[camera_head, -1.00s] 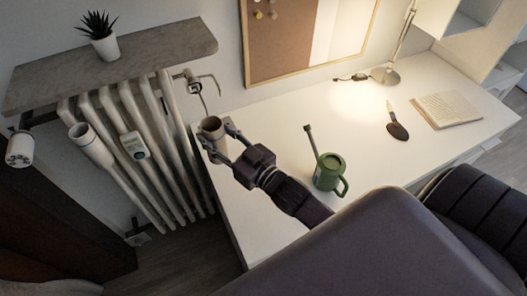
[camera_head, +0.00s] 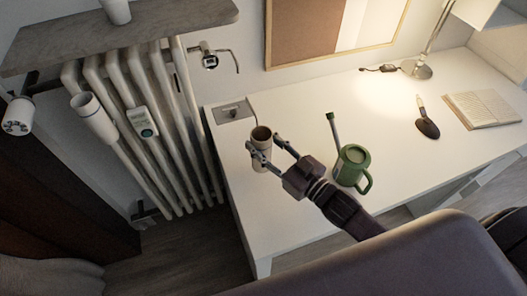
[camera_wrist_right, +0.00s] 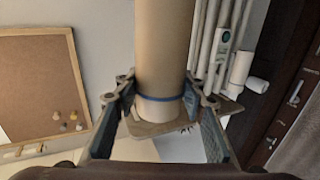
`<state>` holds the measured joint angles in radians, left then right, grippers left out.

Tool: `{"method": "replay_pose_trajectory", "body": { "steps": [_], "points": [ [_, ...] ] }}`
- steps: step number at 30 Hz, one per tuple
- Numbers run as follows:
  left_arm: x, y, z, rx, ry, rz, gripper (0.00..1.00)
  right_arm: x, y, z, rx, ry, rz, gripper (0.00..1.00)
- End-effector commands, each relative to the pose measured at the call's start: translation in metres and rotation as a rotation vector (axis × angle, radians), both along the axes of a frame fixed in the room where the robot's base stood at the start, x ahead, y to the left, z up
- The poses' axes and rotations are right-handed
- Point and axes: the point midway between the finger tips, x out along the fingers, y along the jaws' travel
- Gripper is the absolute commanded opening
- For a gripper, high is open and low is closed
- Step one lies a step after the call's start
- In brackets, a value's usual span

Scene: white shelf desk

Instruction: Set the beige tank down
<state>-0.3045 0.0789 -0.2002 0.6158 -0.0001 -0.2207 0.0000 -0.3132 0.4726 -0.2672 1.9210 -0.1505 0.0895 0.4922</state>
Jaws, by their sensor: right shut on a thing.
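The beige tank (camera_head: 261,136) is a tall, open-topped cylinder over the back left part of the white desk (camera_head: 300,112) in the head view. My right gripper (camera_head: 268,147) is shut on it, with a finger on either side. In the right wrist view, the beige tank (camera_wrist_right: 165,50) stands large between the fingers of my right gripper (camera_wrist_right: 160,112), with a blue band near its end. I cannot tell whether its base touches the desk. My left gripper is not in view.
A green watering can (camera_head: 352,166) stands on the desk right of the tank. A lamp (camera_head: 420,69), a dark brush-like object (camera_head: 428,127) and a book (camera_head: 483,108) lie farther right.

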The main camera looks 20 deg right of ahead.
Motion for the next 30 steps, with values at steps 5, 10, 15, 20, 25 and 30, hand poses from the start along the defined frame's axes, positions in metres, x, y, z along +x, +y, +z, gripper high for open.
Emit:
{"method": "replay_pose_trajectory", "body": {
  "steps": [5, 10, 15, 20, 25, 30],
  "points": [
    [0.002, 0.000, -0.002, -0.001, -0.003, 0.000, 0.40, 0.000, 0.000, -0.025, 0.002, 0.001, -0.001, 0.05],
    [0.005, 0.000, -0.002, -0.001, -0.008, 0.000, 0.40, 0.000, 0.000, -0.033, 0.001, -0.002, 0.000, 0.05],
    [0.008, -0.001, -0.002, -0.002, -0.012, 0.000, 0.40, 0.000, 0.000, -0.032, 0.001, -0.002, 0.000, 0.05],
    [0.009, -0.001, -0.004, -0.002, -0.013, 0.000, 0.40, 0.000, 0.000, -0.038, 0.000, 0.001, -0.001, 0.39],
    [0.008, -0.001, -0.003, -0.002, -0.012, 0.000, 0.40, 0.000, 0.000, -0.037, 0.000, 0.002, -0.001, 0.55],
    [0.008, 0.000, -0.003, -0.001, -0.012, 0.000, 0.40, 0.000, 0.000, -0.037, 0.000, 0.002, 0.000, 0.55]
  ]
}}
